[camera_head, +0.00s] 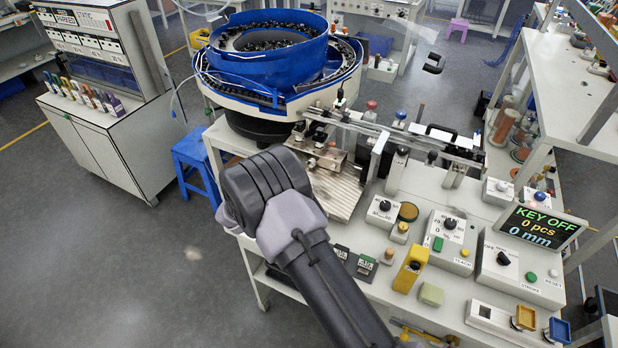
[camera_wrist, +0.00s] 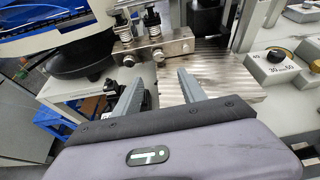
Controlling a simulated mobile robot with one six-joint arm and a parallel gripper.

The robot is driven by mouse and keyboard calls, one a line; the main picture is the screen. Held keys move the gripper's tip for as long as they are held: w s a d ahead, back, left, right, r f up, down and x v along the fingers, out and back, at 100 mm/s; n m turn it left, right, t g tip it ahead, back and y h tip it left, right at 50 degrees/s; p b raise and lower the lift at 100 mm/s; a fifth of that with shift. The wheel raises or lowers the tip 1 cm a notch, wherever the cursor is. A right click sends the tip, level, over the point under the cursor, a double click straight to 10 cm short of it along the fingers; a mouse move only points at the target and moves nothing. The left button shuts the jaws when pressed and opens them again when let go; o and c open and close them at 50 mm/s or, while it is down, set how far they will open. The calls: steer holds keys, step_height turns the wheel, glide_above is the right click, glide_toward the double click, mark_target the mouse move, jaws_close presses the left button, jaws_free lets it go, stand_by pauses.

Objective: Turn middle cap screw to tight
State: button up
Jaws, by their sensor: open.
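My gripper (camera_wrist: 159,73) shows in the wrist view with its two grey fingers spread apart and nothing between them. Just beyond the fingertips is a silver metal block (camera_wrist: 176,47) with dark round screw heads on its near face. One screw head (camera_wrist: 129,61) is at the block's left end and another screw head (camera_wrist: 158,56) is further right, roughly in line with the gap between the fingers. I cannot tell which is the middle cap screw. In the head view the metal block (camera_head: 318,154) is small, and my wrist hides the fingers.
A blue feeder bowl (camera_head: 268,52) stands behind. Knob boxes and a display (camera_head: 540,228) reading "KEY OFF" are at right.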

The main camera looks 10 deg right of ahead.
mark_target(311, 164)
steer(key=b+x, duration=0.3)
steer(key=x, duration=1.1)
steer(key=shift+a, duration=0.1)
steer(key=shift+w+d+f, duration=0.1)
steer(key=shift+w+d, duration=0.25)
steer(key=shift+w, duration=0.1)
steer(key=shift+c, duration=0.2)
jaws_close()
steer(key=b, duration=0.1)
steer(key=m+b, duration=0.1)
steer(key=b, duration=0.1)
steer(key=shift+f+m+t+y, duration=0.25)
steer(key=shift+m+t+y, duration=0.05)
steer(key=shift+s+d+r+b, duration=0.1)
steer(key=shift+b, duration=0.4)
steer(key=shift+r+m, duration=0.15)
steer(key=shift+m, duration=0.15)
